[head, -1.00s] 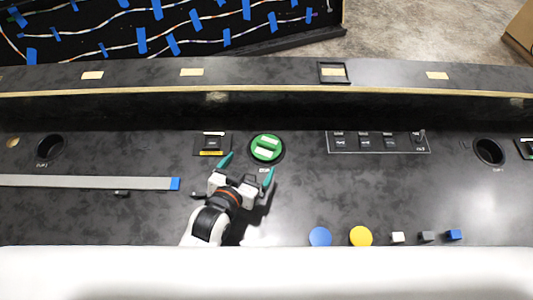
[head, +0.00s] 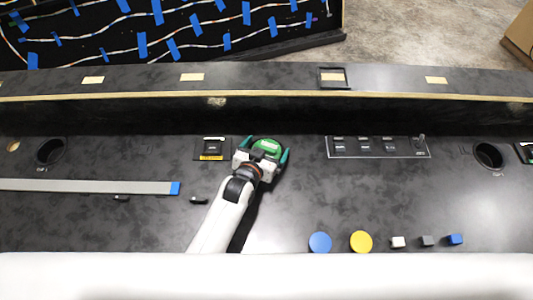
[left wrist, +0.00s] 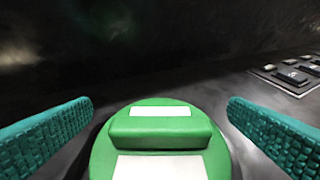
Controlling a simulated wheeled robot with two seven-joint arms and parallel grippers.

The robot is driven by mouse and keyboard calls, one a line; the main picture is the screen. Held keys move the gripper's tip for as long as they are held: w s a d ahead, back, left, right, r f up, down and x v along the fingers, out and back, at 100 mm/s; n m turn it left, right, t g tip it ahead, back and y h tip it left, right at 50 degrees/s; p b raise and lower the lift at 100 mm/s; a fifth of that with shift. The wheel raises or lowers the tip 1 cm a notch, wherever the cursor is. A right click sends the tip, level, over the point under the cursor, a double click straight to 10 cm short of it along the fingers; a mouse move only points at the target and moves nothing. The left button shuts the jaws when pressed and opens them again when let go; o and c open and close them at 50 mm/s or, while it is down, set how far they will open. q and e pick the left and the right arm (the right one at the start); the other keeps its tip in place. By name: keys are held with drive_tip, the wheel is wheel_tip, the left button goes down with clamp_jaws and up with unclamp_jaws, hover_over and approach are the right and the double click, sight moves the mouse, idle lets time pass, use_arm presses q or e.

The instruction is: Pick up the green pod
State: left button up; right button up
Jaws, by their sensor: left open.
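The green pod (head: 267,145) is round with a raised grip bar and white labels, and it sits on the dark console. In the left wrist view the pod (left wrist: 160,133) fills the lower middle. My left gripper (head: 266,153) is open with its teal fingers on either side of the pod. In the left wrist view the fingers stand apart from the raised bar, with gaps on both sides. The front of the pod is partly hidden by my gripper in the head view. My right gripper is not in view.
A black switch module (head: 212,147) stands just left of the pod. A switch panel (head: 378,147) lies to the right. Round holes (head: 51,151) and (head: 488,155) sit at both sides. Blue (head: 320,242) and yellow discs (head: 361,242) and small blocks lie at the front right.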

use_arm(q)
drive_tip(key=shift+w+d+f, duration=0.1)
drive_tip(key=shift+w, duration=0.1)
drive_tip(key=shift+s, duration=0.15)
drive_tip(key=c, duration=1.5)
